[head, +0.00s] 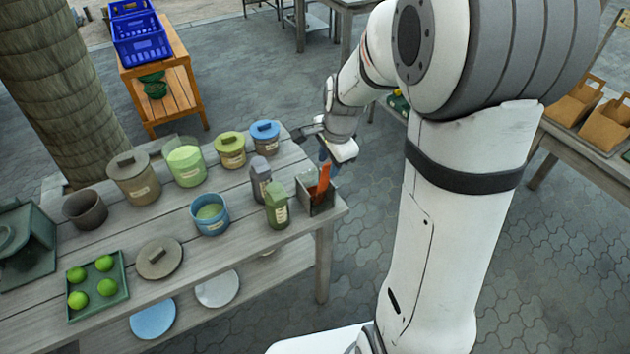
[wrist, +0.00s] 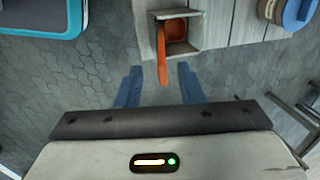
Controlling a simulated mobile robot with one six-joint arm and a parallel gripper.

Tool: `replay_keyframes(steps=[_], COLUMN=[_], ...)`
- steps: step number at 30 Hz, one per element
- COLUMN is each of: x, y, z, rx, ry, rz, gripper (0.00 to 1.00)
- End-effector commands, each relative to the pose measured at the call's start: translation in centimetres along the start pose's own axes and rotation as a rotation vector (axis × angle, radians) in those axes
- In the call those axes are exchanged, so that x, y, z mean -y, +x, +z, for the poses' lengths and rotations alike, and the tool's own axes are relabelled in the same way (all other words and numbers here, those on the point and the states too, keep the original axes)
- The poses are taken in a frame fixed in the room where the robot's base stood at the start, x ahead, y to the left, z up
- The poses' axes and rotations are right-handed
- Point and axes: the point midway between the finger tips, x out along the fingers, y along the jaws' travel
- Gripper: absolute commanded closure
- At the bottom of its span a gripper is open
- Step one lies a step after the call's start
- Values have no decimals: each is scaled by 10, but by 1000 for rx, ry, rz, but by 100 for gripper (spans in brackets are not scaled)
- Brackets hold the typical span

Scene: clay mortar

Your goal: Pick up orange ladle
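The orange ladle (head: 323,178) stands tilted in a small open grey box (head: 303,196) at the table's right end. In the wrist view, the ladle's orange handle (wrist: 162,62) sticks out over the near wall of the box (wrist: 196,18), and its bowl lies inside. My gripper (wrist: 160,77) is open, with its two blue fingers apart. The handle's end shows between the fingertips, with a gap on both sides. In the head view, my gripper (head: 328,160) is just above the box, close to the ladle, and partly hides it.
A green canister (head: 277,208) and a grey one (head: 260,178) stand left of the box. A blue-rimmed pot (head: 210,214), several lidded jars and a tray (head: 124,303) of green balls are farther left. Open paving lies right of the table.

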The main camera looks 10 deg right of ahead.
Motion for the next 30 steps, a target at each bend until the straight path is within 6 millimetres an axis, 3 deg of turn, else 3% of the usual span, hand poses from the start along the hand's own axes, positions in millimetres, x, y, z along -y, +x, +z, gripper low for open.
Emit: replay_keyframes(steps=[18, 26, 30], x=[2, 3, 3], y=[71, 74, 73], z=[2, 2, 2], rx=[1, 0, 0], ry=[-1, -3, -3], rz=[2, 0, 0], gripper=[65, 65, 75])
